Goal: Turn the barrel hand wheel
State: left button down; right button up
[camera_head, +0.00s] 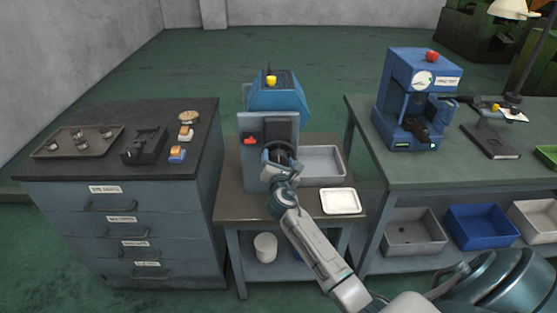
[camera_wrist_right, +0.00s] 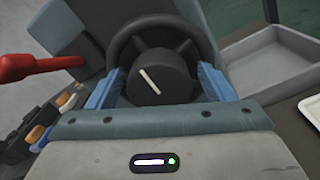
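The black hand wheel (camera_head: 281,150) sits on the front of the blue-grey machine (camera_head: 265,120) on the middle table. In the right wrist view the hand wheel (camera_wrist_right: 166,28) has a round dark hub (camera_wrist_right: 168,84) with a slanted white line. My right gripper (camera_head: 278,164) is at the wheel. Its blue fingers (camera_wrist_right: 165,82) are wide apart, one on each side of the hub, and overlap the lower rim in the picture. I cannot tell whether they touch the wheel. My left gripper is not in view.
A red lever (camera_wrist_right: 40,66) sticks out left of the wheel; it is also in the head view (camera_head: 250,141). A grey bin (camera_head: 322,163) and a white tray (camera_head: 340,201) lie right of the machine. A drawer cabinet (camera_head: 110,225) stands left, a workbench (camera_head: 460,165) right.

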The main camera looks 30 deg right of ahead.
jog(key=c, duration=0.9)
